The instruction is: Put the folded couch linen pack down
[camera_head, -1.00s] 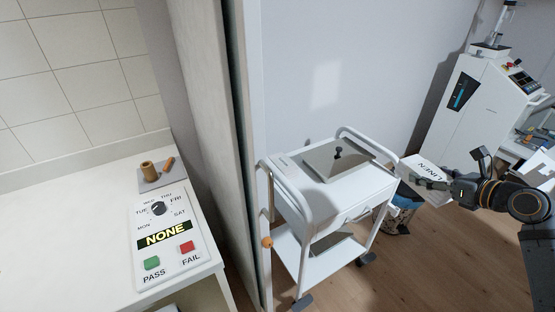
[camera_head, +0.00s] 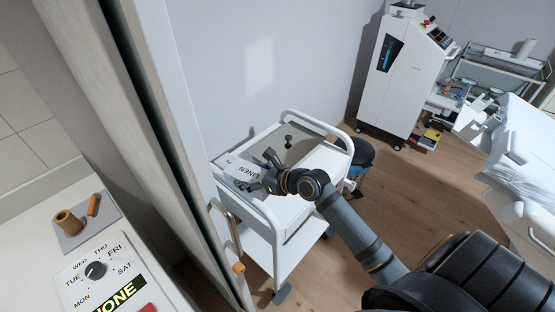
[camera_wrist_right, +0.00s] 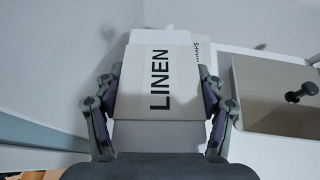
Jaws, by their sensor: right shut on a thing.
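The folded linen pack (camera_head: 240,168) is white with the word LINEN on it. My right gripper (camera_head: 266,172) is shut on it, over the left part of the white trolley's top (camera_head: 287,206). In the right wrist view the pack (camera_wrist_right: 158,85) sits between the two fingers of my right gripper (camera_wrist_right: 158,105). I cannot tell whether the pack touches the trolley top. My left gripper is not in view.
A grey plate with a dark knob (camera_head: 289,138) lies on the trolley's far part. Rails edge the trolley top. A door edge (camera_head: 165,110) stands close on the left, with a counter and a dial panel (camera_head: 97,270) beyond. A couch (camera_head: 525,150) is at right.

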